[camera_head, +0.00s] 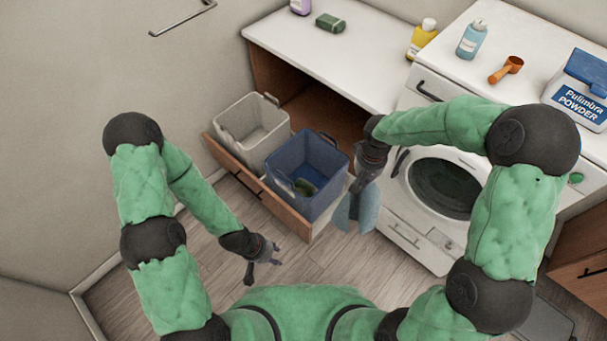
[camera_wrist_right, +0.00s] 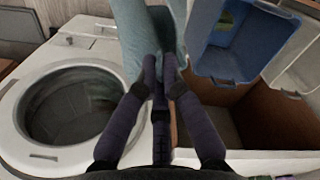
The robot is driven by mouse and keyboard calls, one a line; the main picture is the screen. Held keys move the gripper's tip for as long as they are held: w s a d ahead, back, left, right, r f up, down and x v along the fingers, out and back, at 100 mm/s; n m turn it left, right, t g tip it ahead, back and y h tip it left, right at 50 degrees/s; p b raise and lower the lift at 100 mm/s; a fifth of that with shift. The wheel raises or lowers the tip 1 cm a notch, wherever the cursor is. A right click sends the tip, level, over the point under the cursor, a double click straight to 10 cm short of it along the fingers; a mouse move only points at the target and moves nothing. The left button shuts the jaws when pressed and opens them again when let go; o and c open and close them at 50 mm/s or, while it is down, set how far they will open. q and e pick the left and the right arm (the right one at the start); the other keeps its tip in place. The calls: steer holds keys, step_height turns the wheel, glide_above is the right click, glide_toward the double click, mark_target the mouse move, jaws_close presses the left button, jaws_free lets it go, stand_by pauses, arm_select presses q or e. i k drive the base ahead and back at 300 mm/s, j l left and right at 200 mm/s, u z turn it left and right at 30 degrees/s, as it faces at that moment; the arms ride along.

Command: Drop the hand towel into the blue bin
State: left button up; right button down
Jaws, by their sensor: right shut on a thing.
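The hand towel (camera_head: 359,210) is light blue and hangs from my right gripper (camera_head: 366,170), beside the right side of the blue bin (camera_head: 281,160). The blue bin stands in a pulled-out drawer and has a dark green thing in its bottom. In the right wrist view the right gripper (camera_wrist_right: 158,82) is shut on the towel (camera_wrist_right: 130,35), and the blue bin (camera_wrist_right: 235,50) is to the right of it. My left gripper (camera_head: 266,260) is low at the left, over the floor, empty, its fingers apart.
A grey-white bin (camera_head: 248,125) stands beside the blue bin in the drawer (camera_head: 255,185). The washing machine (camera_head: 440,185) is right of the towel. Bottles, an orange scoop (camera_head: 507,69) and a powder box (camera_head: 577,90) stand on the tops behind.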

mark_target(309, 157)
steer(key=i+j+z, duration=0.1)
steer(key=j, duration=0.25)
steer(key=i+j, duration=0.35)
steer(key=i+j+z, duration=0.15)
steer(key=j, duration=0.2)
steer(key=i+j, duration=0.25)
steer(key=i+j+z, duration=0.15)
steer(key=j, duration=0.35)
